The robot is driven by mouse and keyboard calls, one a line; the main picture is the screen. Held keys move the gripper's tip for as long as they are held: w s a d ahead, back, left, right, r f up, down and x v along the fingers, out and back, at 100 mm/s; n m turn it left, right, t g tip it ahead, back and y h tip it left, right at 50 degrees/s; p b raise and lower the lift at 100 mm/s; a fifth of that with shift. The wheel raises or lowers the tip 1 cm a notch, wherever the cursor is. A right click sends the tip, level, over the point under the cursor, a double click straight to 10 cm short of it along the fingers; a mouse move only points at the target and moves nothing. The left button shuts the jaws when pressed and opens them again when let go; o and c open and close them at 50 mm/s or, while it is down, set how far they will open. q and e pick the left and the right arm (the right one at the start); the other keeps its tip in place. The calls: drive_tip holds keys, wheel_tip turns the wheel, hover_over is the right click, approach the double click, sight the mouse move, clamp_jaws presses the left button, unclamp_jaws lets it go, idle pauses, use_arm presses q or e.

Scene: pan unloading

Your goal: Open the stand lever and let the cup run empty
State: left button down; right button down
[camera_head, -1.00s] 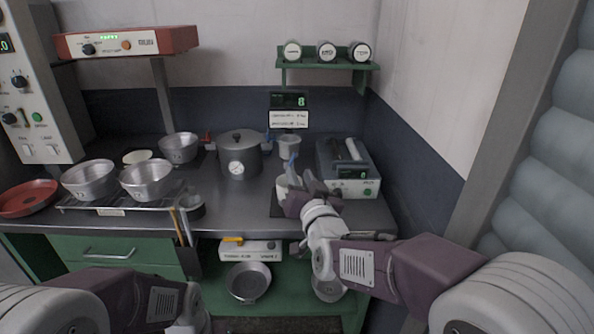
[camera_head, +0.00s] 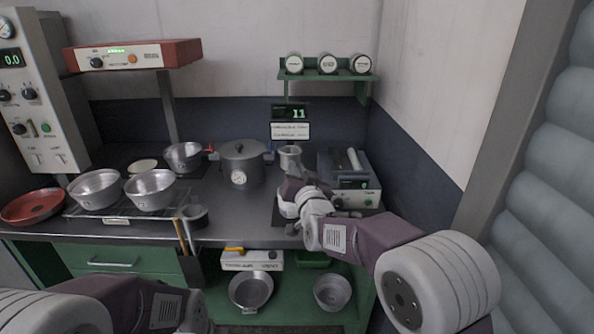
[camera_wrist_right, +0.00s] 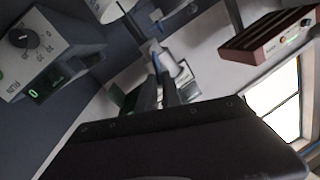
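The small grey cup (camera_head: 290,155) stands at the back right of the counter, under a dark display. A blue piece, likely the stand lever (camera_wrist_right: 154,52), shows at my right fingertips in the right wrist view. My right gripper (camera_head: 292,183) is just in front of the cup and hides the lower stand in the head view. Its two dark fingers (camera_wrist_right: 158,80) are close together. I cannot tell whether they grip the blue piece. Any flow from the cup is hidden. Only my left arm shows; its fingers are out of view.
A grey instrument (camera_head: 348,182) stands right of the cup, and a lidded pot (camera_head: 242,166) left of it. Metal bowls (camera_head: 95,189) sit on a rack at the left. The display (camera_head: 290,112) reads 11. A shelf (camera_head: 328,76) holds three jars.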

drive_tip(key=m+b, duration=0.1)
drive_tip(key=b, duration=0.1)
drive_tip(key=m+b, duration=0.1)
drive_tip(key=b, duration=0.1)
drive_tip(key=shift+d+f, duration=0.2)
drive_tip(key=shift+d, duration=0.15)
drive_tip(key=c, duration=1.5)
unclamp_jaws()
drive_tip(key=shift+s, duration=0.1)
drive_tip(key=b+v, duration=0.1)
drive_tip(key=v, duration=0.8)
drive_tip(key=shift+f, duration=0.15)
